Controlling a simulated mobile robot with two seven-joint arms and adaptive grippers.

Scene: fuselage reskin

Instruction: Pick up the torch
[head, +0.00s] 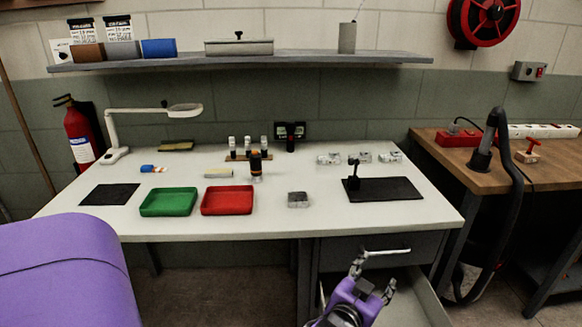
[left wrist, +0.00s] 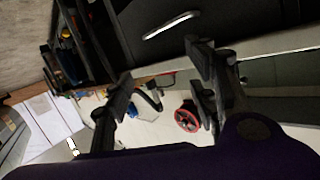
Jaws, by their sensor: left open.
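I cannot pick out the torch with certainty in either view. A dark upright cylinder (head: 256,165) and a black upright object (head: 291,140) stand on the workbench, too small to identify. My left gripper (head: 373,278) is open and empty in front of the bench, below a drawer handle (head: 386,252) and over an open drawer (head: 415,300). My right gripper is out of view.
The white workbench (head: 330,220) carries a green tray (head: 169,202), a red tray (head: 228,200), dark mats and small parts. A closed drawer front lies above the open one. A wooden side table (head: 540,172) with a black hose (head: 505,200) stands right.

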